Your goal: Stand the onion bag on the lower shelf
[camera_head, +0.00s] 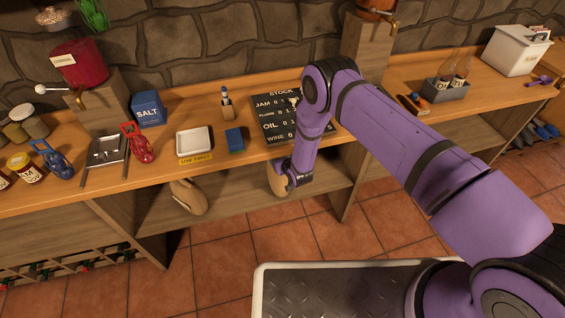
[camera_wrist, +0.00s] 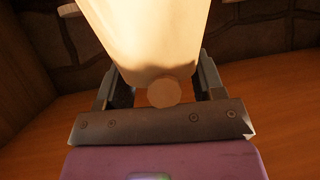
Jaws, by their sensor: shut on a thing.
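My gripper (camera_head: 291,181) is at the front of the open bay under the counter, in front of the lower shelf (camera_head: 240,203). It is shut on a pale tan bag (camera_head: 276,177). In the wrist view the bag (camera_wrist: 150,45) fills the space between the two fingers (camera_wrist: 160,88), with a small round knob at its near end. No label shows on it, so I cannot tell that it is the onion bag. Whether it touches the shelf is hidden. Another tan bag (camera_head: 188,197) leans on the lower shelf, farther left.
The counter above holds a stock board (camera_head: 270,128), a blue sponge-like block (camera_head: 235,139), a white dish (camera_head: 194,141) and a red scoop-like thing (camera_head: 137,144). An upright panel (camera_head: 349,182) closes the bay on the right. Shelf room shows between the two bags.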

